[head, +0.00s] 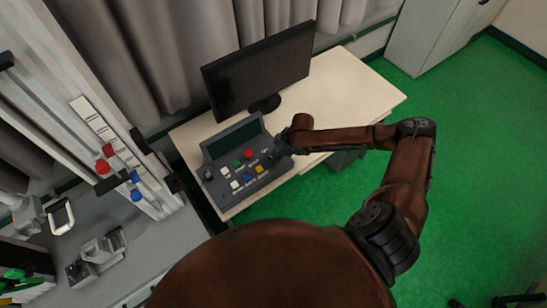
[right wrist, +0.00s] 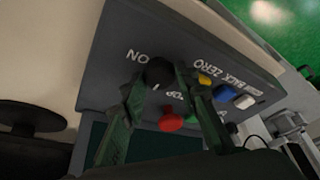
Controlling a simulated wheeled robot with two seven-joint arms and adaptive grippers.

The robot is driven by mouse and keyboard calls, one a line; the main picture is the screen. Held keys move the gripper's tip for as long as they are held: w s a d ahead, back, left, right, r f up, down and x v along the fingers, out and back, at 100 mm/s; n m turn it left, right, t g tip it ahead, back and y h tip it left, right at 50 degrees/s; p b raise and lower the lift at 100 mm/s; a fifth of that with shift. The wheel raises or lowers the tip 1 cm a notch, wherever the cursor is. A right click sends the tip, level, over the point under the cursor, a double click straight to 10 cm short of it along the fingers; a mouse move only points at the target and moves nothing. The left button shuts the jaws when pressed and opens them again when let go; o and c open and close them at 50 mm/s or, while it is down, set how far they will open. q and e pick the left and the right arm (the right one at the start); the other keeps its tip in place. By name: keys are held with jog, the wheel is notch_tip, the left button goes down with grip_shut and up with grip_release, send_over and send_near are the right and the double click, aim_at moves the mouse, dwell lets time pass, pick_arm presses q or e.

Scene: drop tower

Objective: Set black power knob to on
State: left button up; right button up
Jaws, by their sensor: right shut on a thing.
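The grey control box (head: 212,150) sits on the white desk in the head view, with a dark screen and several coloured buttons. My right gripper (head: 281,149) is at the box's right end and hides the black power knob there. In the right wrist view the black knob (right wrist: 158,72) is between the two green-black fingers of my right gripper (right wrist: 161,78), which is shut on it. The white ON label (right wrist: 138,55) is beside the knob. A small light mark shows on the knob, but its exact setting is unclear. My left gripper is not in view.
A red button (right wrist: 171,122) is close to the fingers, and yellow and blue buttons (right wrist: 224,93) lie to the right. A black monitor (head: 258,70) stands behind the box. The desk (head: 375,92) is bare at its right. The drop tower (head: 105,130) stands at left.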

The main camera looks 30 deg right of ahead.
jog(key=shift+r+m+p, duration=0.1)
jog(key=shift+m+p, duration=0.3)
jog(key=shift+p, duration=0.3)
jog(key=m+h+p, duration=0.1)
jog(key=m+p, duration=0.2)
jog(key=p, duration=0.1)
jog(key=m+t+h+p, duration=0.1)
jog(key=m+p, duration=0.2)
jog(key=p, duration=0.2)
jog(key=m+h+p, duration=0.1)
jog(key=m+p, duration=0.3)
jog(key=shift+s+a+t+h+p, duration=0.2)
jog(key=shift+a+t+h+p, duration=0.1)
jog(key=shift+a+h, duration=0.1)
jog(key=m+h+p, duration=0.1)
jog(key=m+p, duration=0.1)
jog(key=m, duration=0.1)
jog(key=shift+a+m, duration=0.1)
jog(key=shift+m, duration=0.2)
jog(key=shift+w+m+g+h+p, duration=0.1)
jog(key=shift+m+g+h+p, duration=0.5)
jog(key=shift+m, duration=1.4)
jog(key=o, duration=1.1)
